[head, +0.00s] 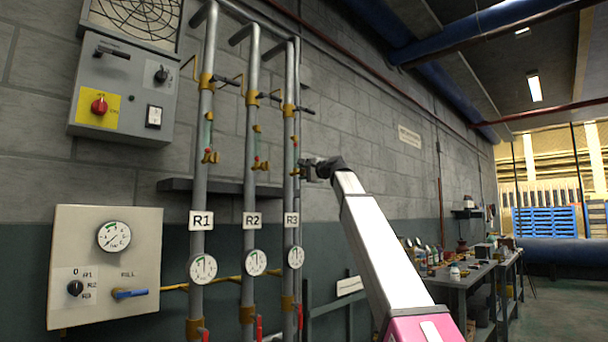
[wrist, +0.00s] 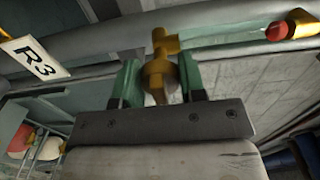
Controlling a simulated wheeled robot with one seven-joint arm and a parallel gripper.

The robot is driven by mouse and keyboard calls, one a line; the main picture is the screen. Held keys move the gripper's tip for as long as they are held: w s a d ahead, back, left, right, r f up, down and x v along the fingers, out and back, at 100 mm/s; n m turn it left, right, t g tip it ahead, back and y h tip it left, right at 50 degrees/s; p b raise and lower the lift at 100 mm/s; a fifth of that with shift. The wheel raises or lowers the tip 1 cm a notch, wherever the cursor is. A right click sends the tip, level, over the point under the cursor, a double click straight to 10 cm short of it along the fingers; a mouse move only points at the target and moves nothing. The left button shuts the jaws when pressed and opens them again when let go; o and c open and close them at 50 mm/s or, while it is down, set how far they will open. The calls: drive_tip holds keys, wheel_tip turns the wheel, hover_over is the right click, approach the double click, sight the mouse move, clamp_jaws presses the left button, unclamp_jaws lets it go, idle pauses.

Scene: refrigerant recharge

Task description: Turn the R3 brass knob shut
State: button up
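The R3 pipe (head: 288,140) is the rightmost of the labelled pipes, with a white R3 label (head: 291,219) that also shows in the wrist view (wrist: 36,59). The R3 brass knob (wrist: 158,72) sits on a short brass stem from the pipe, between my gripper's two green fingers. My gripper (wrist: 159,84) appears closed against the knob's sides, with hardly any gap visible. In the head view my gripper (head: 306,168) is beside the R3 pipe and hides most of the knob.
The R2 pipe (head: 250,130) and R1 pipe (head: 206,130) stand to the left with similar brass fittings. A red-tipped brass fitting (wrist: 290,28) is on the R3 pipe, right of my gripper in the wrist view. A cluttered workbench (head: 460,280) stands right.

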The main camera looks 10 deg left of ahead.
drive_tip(key=c, duration=0.3)
drive_tip(key=n, duration=0.3)
drive_tip(key=shift+n, duration=0.4)
drive_tip(key=n, duration=0.4)
drive_tip(key=shift+n, duration=0.3)
drive_tip(key=n, duration=0.5)
drive_tip(key=shift+f+n, duration=0.1)
drive_tip(key=shift+n, duration=2.2)
